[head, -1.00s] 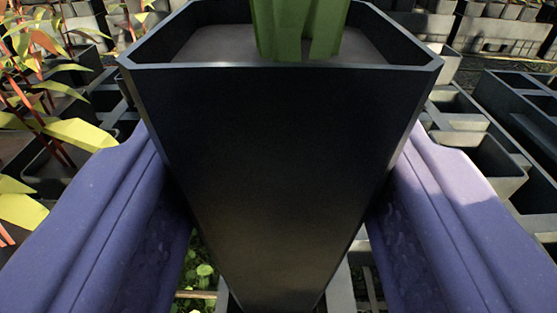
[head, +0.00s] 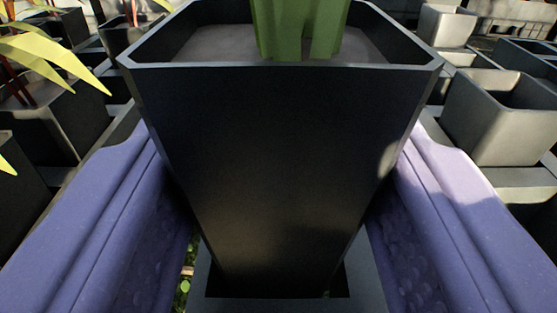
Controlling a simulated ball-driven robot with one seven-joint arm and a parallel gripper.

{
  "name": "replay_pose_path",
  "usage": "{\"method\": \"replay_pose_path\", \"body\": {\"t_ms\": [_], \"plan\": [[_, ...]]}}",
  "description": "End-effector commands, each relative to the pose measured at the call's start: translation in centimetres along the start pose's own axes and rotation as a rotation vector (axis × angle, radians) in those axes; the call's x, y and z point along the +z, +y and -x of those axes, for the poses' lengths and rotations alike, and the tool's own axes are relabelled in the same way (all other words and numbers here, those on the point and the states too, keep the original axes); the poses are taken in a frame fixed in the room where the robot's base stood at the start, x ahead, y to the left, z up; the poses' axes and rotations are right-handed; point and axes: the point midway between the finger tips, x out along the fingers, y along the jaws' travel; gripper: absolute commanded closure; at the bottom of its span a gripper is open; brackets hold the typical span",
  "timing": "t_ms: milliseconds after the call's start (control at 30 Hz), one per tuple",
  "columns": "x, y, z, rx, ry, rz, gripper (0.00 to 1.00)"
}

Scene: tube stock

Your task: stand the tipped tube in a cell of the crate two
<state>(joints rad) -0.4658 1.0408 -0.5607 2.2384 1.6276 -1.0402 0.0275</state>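A tall dark tapered tube (head: 270,150) with a green stem in its top fills the middle of the head view. It stands upright. My gripper (head: 275,215) has a purple finger on each side of it and is shut on it. The tube's lower end is inside a square cell of the crate (head: 375,285), whose grey rim shows around its foot. How deep the tube sits in the cell is hidden.
Grey empty tubes (head: 505,115) stand in cells close to the right finger. Dark tubes with leafy plants (head: 55,125) stand close at the left, with leaves (head: 55,55) reaching toward the held tube. More crates and pots fill the background.

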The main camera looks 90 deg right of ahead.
Motion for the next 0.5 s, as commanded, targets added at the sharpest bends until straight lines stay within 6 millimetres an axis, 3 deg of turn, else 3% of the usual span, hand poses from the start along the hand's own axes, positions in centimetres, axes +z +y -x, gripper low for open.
{"method": "replay_pose_path", "body": {"t_ms": [233,267,300,367,500], "plan": [[0.06,0.00,-0.01,0.000,0.000,0.000,0.81],[0.05,0.00,-0.01,0.000,0.000,0.000,0.39],[0.05,0.00,0.00,0.000,0.000,0.000,0.29],[0.06,0.00,0.00,0.000,0.000,0.000,0.16],[0.07,0.00,0.00,0.000,0.000,0.000,0.16]]}}
